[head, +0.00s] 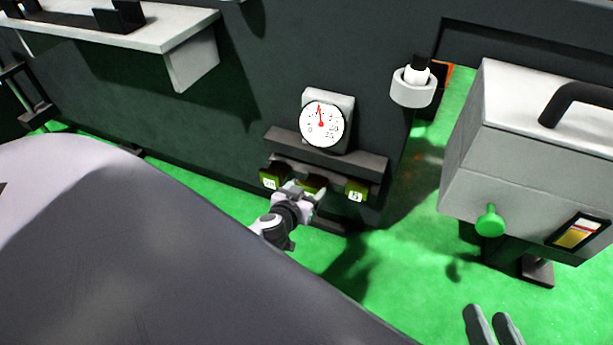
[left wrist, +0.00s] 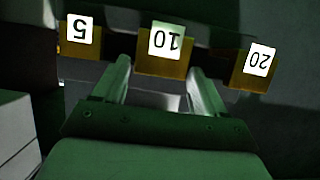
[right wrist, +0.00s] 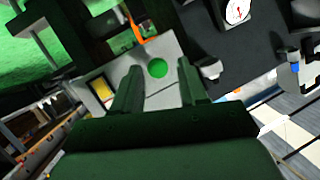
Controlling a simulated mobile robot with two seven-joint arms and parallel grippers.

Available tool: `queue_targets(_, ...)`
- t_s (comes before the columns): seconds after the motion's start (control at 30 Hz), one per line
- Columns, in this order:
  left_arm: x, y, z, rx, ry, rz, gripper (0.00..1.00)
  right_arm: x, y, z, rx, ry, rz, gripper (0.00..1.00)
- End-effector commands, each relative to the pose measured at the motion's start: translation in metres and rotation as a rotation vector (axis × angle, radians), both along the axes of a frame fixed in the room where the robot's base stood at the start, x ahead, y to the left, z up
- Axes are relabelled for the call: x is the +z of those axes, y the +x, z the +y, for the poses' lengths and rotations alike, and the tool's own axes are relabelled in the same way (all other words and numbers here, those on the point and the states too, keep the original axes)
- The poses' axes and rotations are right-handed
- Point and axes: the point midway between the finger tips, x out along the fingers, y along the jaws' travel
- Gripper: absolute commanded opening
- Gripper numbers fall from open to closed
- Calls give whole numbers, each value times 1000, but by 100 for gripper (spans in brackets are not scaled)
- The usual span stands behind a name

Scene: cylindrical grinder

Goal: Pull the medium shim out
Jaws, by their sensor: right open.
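The medium shim, labelled 10 (left wrist: 165,62), is a yellow-olive tab with a white label in the middle of a row. In the head view the medium shim (head: 313,182) is partly hidden behind my left gripper (head: 299,191). The left gripper is open, its fingers (left wrist: 160,75) pointing at the tab, one toward each side of it; I cannot tell whether they touch it. The 5 shim (left wrist: 81,36) and the 20 shim (left wrist: 255,66) sit on either side. My right gripper (head: 493,325) is open and empty, low at the right.
A dial gauge (head: 321,124) sits above the dark ledge (head: 325,150) over the shims. A grey box (head: 515,160) with a green knob (head: 490,221) stands at the right; the knob also shows in the right wrist view (right wrist: 158,67). Green floor lies between.

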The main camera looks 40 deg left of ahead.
Motion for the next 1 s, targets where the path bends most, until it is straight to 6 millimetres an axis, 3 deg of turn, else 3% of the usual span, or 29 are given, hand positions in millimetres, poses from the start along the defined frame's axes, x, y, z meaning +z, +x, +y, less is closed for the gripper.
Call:
queue_targets(0.43,2,-4,-1,1,0,1,89,2,-1,1,4,5,6,43)
queue_targets(0.8,21,-49,-11,2,-3,2,89,4,0,6,11,22,53,43)
queue_targets(1.0,27,-63,-15,1,-1,2,89,7,3,2,-2,3,40,43)
